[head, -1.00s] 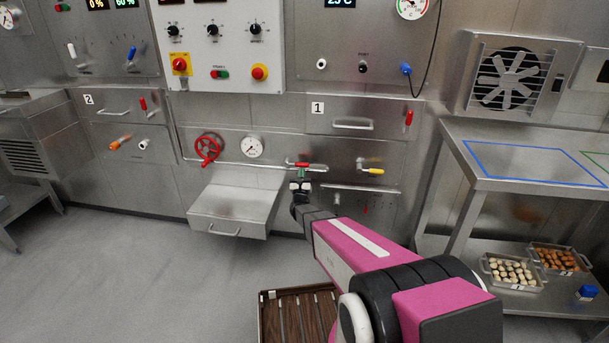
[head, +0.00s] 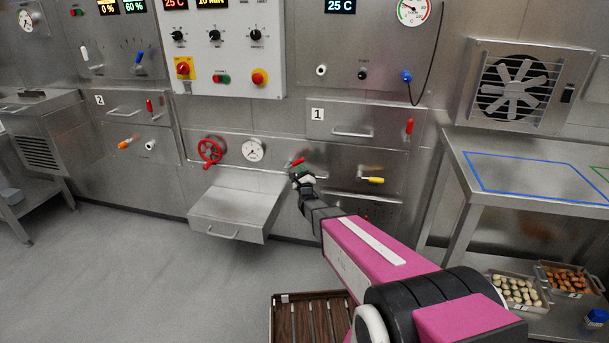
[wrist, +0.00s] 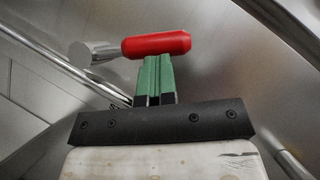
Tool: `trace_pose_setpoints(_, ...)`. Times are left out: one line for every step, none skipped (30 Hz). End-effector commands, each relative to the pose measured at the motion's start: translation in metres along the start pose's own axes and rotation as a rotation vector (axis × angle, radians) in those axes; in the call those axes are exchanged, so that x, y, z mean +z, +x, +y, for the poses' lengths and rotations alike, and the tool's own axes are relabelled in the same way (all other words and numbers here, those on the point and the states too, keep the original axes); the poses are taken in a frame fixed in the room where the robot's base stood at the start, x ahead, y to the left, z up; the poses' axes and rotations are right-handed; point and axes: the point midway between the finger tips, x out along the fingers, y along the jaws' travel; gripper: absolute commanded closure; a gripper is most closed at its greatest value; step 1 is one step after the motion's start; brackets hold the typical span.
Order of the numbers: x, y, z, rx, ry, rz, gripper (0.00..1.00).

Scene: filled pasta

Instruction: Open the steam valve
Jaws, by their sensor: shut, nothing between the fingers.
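A small red-handled lever valve (head: 297,162) sits on the steel pipe along the back wall, right of a round gauge. My gripper (head: 297,171) is right at this lever in the head view and partly hides it. In the wrist view the red handle (wrist: 157,43) runs across just beyond the tips of my gripper (wrist: 158,58), with its round metal hub at the left end. The green fingers are together with nothing between them. They are against the handle or very close to it; I cannot tell which.
A red handwheel (head: 211,150) and the gauge (head: 252,149) are on the wall to the left. A steel box (head: 235,207) juts out below them. A yellow-handled valve (head: 372,180) is close on the right. A steel table (head: 540,160) stands further right.

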Motion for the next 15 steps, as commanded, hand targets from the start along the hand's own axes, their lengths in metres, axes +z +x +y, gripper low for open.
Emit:
trace_pose_setpoints(0.004,0.002,-0.004,0.024,-0.038,0.0,1.0)
trace_pose_setpoints(0.006,0.003,-0.005,0.039,-0.061,0.001,1.0)
trace_pose_setpoints(0.009,0.005,-0.006,0.06,-0.093,0.0,1.0)
trace_pose_setpoints(0.01,0.007,-0.007,0.075,-0.115,0.001,1.0)
trace_pose_setpoints(0.012,0.008,-0.007,0.091,-0.14,0.0,1.0)
trace_pose_setpoints(0.015,0.01,-0.007,0.111,-0.168,0.0,1.0)
trace_pose_setpoints(0.016,0.011,-0.007,0.127,-0.191,0.001,1.0)
trace_pose_setpoints(0.018,0.012,-0.008,0.14,-0.212,0.0,1.0)
trace_pose_setpoints(0.021,0.014,-0.008,0.159,-0.24,0.0,1.0)
trace_pose_setpoints(0.022,0.015,-0.008,0.172,-0.26,0.0,1.0)
trace_pose_setpoints(0.024,0.016,-0.008,0.186,-0.279,0.0,1.0)
trace_pose_setpoints(0.026,0.018,-0.008,0.201,-0.303,0.0,1.0)
trace_pose_setpoints(0.027,0.018,-0.008,0.214,-0.321,0.001,1.0)
trace_pose_setpoints(0.028,0.019,-0.008,0.225,-0.337,0.0,1.0)
trace_pose_setpoints(0.03,0.021,-0.008,0.239,-0.358,0.001,1.0)
